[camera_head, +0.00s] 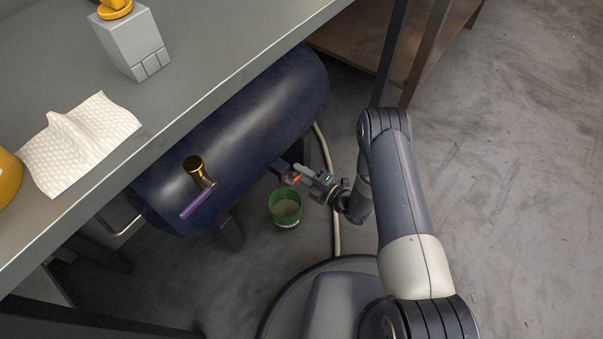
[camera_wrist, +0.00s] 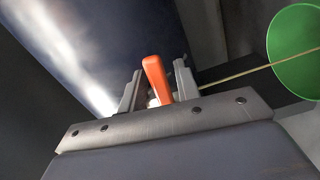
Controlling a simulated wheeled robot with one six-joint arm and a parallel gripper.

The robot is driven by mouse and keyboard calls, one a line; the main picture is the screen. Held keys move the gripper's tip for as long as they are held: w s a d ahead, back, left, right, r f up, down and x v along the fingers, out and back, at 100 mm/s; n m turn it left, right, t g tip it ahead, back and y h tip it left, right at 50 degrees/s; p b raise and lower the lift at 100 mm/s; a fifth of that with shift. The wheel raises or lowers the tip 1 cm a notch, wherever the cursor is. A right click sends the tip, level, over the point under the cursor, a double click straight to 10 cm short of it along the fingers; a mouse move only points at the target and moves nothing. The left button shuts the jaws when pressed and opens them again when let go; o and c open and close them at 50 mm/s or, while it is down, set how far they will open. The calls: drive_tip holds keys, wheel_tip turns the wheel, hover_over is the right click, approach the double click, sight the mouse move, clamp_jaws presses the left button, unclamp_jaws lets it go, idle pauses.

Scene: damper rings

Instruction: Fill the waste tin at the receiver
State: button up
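The receiver is a dark blue horizontal tank (camera_head: 250,110) under the bench; its side also fills the upper left of the wrist view (camera_wrist: 90,45). A green waste tin (camera_head: 285,222) stands on the floor below it with brownish liquid inside; its green side shows at the right of the wrist view (camera_wrist: 292,45). A thin yellowish line, seemingly a stream (camera_wrist: 245,72), runs from behind my right finger to the tin. My gripper (camera_wrist: 157,85) is open, its fingers on either side of an orange lever (camera_wrist: 154,75), with small gaps showing. Contact is unclear.
A brass fitting (camera_head: 194,165) with a purple handle (camera_head: 197,203) sticks out at the tank's left end. A pale hose (camera_head: 328,160) lies on the floor behind my gripper. The bench (camera_head: 215,70) overhangs the tank and holds a cloth (camera_head: 80,140). Floor at right is clear.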

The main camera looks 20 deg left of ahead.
clamp_jaws()
idle(0.3)
drive_tip(key=shift+r+n, duration=0.3)
drive_tip(key=shift+n, duration=0.4)
drive_tip(key=shift+o, duration=1)
unclamp_jaws()
drive_tip(key=shift+d, duration=0.1)
drive_tip(key=p+v, duration=0.2)
drive_tip(key=v, duration=0.8)
drive_tip(key=shift+s+d, duration=0.15)
drive_tip(key=shift+d, duration=0.1)
